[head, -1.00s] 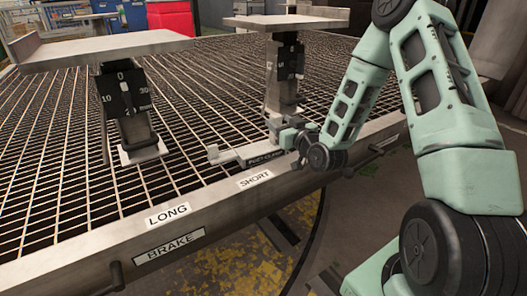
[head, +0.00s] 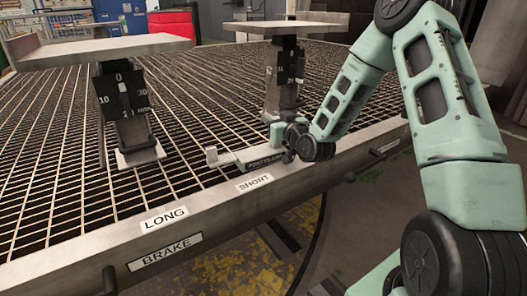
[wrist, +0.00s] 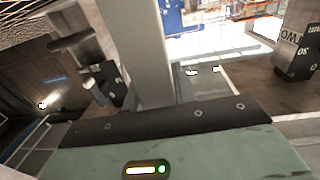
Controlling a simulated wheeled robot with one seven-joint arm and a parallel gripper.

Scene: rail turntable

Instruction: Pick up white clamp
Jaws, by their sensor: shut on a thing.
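The white clamp (head: 226,158) is a pale bar with a short upturned left end. In the head view it lies low along the near edge of the grated turntable, beside a dark label reading POST CLAMP. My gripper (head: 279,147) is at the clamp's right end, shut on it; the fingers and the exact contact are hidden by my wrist. In the wrist view a pale grey bar (wrist: 150,50), apparently the clamp, rises from behind the dark edge of my gripper (wrist: 160,122).
A post with a scale and flat top (head: 124,105) stands at left. A second post (head: 285,80) stands close behind my gripper. The turntable's front rail (head: 120,235) carries LONG, SHORT and BRAKE labels. Open grating lies between the posts.

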